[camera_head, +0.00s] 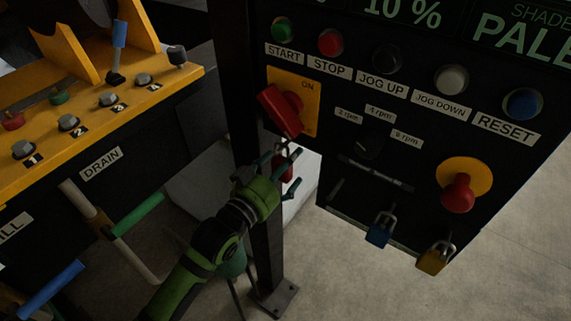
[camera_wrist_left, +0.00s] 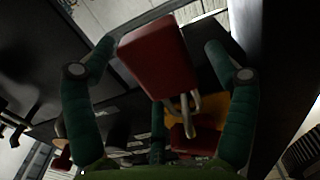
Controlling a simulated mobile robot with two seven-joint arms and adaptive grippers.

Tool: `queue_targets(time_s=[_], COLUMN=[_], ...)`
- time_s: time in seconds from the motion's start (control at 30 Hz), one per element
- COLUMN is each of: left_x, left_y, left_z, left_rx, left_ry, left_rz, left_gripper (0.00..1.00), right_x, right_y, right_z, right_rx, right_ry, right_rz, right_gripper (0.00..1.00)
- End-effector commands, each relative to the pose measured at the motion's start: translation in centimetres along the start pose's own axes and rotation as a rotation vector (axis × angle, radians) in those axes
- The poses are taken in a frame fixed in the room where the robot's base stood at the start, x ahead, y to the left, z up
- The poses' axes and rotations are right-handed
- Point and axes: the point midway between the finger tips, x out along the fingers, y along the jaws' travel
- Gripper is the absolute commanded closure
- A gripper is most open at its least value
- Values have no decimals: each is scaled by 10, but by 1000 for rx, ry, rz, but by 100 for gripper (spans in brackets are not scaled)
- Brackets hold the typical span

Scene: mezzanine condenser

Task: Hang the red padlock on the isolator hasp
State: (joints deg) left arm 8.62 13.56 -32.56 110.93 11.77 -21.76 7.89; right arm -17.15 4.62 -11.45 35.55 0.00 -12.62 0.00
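The red padlock (camera_wrist_left: 158,57) is large in the left wrist view, its shackle (camera_wrist_left: 186,112) pointing toward the isolator; in the head view it shows small (camera_head: 283,167) below the isolator. The isolator is a yellow plate (camera_head: 312,98) with a red handle (camera_head: 279,110); it also shows in the left wrist view (camera_wrist_left: 214,108). The hasp is not clear, and I cannot tell whether the shackle passes through it. My left gripper (camera_head: 284,168) has its fingers spread around the padlock, with a visible gap on the right side in the wrist view. My right gripper is not in view.
A blue padlock (camera_head: 380,230) and a yellow padlock (camera_head: 435,258) hang at the panel's lower edge. A red emergency knob (camera_head: 458,192) is above them. A dark post (camera_head: 266,240) stands beside my left arm. A yellow valve console (camera_head: 95,100) is at left.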

Motion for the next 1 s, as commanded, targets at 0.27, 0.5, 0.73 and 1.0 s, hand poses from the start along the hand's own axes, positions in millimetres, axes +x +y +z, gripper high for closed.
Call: queue_targets(time_s=[0.27,0.5,0.73,1.0], left_x=[-5,-48,-95,-119], left_y=[0,0,0,0], left_z=[2,2,1,0], left_rx=[0,2,0,0], left_ry=[-3,-5,-4,-1], left_rz=[-1,0,1,0], left_gripper=[14,14,14,14], right_x=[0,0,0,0], right_y=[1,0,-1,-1], right_z=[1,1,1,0], right_rx=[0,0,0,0], right_ry=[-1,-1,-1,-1], right_rz=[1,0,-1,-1], right_gripper=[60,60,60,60])
